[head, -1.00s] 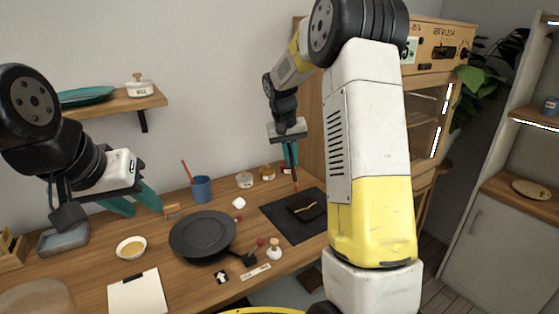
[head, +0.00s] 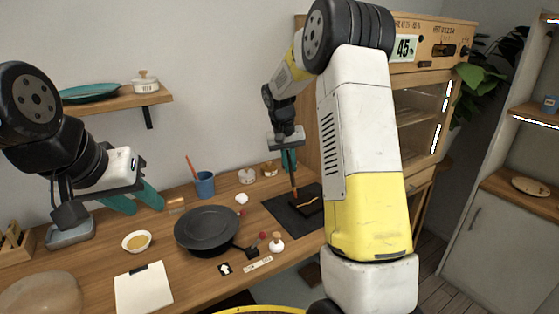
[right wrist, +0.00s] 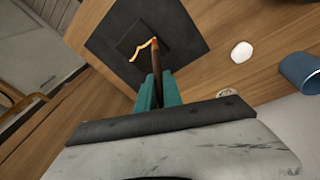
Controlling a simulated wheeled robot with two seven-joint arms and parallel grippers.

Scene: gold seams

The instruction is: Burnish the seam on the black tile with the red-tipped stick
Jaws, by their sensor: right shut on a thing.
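The black tile (head: 312,209) lies on a dark square mat (head: 279,208) at the table's right, with a wavy gold seam (right wrist: 139,51) across it. My right gripper (head: 290,166) is above the tile, shut on a thin brown stick (head: 294,187) that points down. In the right wrist view the stick (right wrist: 155,72) stands between the teal fingers. Its reddish tip is at one end of the seam; I cannot tell whether it touches. My left gripper (head: 134,200) is open and empty above the table's left side, far from the tile.
A dark pan (head: 206,229), a yellow-filled bowl (head: 137,242), a blue cup with a stick (head: 205,184) and a notepad (head: 143,289) cover the table's middle. A white lump (head: 241,198) and small jars (head: 246,176) stand left of the mat. A wooden cabinet (head: 312,130) rises behind.

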